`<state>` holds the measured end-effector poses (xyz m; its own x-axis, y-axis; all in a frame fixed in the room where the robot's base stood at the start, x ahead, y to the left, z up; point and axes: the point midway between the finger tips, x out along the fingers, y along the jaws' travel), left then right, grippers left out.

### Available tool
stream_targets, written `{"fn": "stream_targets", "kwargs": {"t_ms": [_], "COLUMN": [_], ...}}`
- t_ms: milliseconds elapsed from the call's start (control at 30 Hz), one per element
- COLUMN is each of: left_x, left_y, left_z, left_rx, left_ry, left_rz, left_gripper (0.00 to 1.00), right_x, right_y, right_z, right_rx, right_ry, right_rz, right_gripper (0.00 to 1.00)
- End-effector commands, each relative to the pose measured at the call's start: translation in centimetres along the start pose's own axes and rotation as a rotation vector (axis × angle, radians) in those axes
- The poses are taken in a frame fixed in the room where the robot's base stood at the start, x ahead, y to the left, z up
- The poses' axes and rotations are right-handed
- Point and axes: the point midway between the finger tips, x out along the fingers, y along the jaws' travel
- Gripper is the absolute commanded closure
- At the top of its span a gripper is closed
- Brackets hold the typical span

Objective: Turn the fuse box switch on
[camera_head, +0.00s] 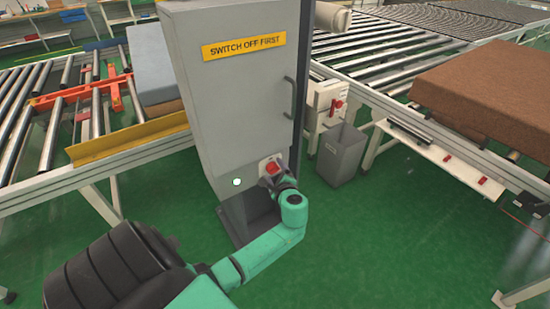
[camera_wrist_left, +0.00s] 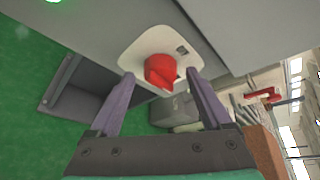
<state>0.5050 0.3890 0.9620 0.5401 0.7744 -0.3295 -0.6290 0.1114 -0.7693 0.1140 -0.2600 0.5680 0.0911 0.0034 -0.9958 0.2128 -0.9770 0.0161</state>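The fuse box is a tall grey cabinet (camera_head: 240,110) with a yellow "SWITCH OFF FIRST" label (camera_head: 244,46) and a handle on its right side. Its red rotary switch (camera_head: 272,168) sits on a pale plate low on the front. In the left wrist view the red switch (camera_wrist_left: 161,71) is at upper centre on its plate (camera_wrist_left: 193,62). My left gripper (camera_head: 273,178) is at the switch. In the wrist view its fingers (camera_wrist_left: 160,77) are open, one on each side of the knob, with a gap visible on both sides. My right gripper is not in view.
A small light (camera_head: 237,182) glows white-green left of the switch. A grey bin (camera_head: 341,153) stands right of the cabinet. Roller conveyors lie on both sides, with a grey-blue mattress (camera_head: 153,62) left and a brown one (camera_head: 490,95) right. Green floor (camera_head: 370,240) is clear in front.

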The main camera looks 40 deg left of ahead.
Motion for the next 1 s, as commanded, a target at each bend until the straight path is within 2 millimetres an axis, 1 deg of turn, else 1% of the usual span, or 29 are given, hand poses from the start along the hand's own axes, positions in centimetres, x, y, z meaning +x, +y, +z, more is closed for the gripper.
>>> {"fn": "stream_targets", "kwargs": {"t_ms": [200,267,333,367,467,600,733,833,900,1000], "left_x": [-0.1,-0.5,-1.3,-1.9,-4.3,-8.5,-11.9,-13.6,-14.3,-14.6], "left_y": [-0.1,0.0,0.0,0.0,0.2,0.3,0.3,0.2,0.1,0.0], "left_z": [0.0,-0.1,-0.1,-0.1,-0.3,-0.3,-0.2,-0.2,-0.1,0.0], "left_rx": [-0.001,0.000,0.000,-0.001,-0.003,-0.004,-0.004,-0.002,0.000,0.000], "left_ry": [0.000,0.000,0.002,0.002,0.005,0.004,0.004,0.002,0.000,0.000], "left_rz": [-0.002,-0.002,-0.003,-0.003,-0.001,0.001,0.002,0.000,0.001,0.000], "left_gripper": [0.18,0.18,0.18,0.18,0.18,0.18,0.18,0.18,0.18,0.18], "right_x": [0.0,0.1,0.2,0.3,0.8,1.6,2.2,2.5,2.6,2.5], "right_y": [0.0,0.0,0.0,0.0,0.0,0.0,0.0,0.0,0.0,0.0], "right_z": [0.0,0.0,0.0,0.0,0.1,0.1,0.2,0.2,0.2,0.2], "right_rx": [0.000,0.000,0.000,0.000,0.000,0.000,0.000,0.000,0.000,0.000], "right_ry": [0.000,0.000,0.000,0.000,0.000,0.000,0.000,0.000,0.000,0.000], "right_rz": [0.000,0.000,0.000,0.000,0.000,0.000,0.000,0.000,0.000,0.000], "right_gripper": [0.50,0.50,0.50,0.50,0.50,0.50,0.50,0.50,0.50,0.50]}}
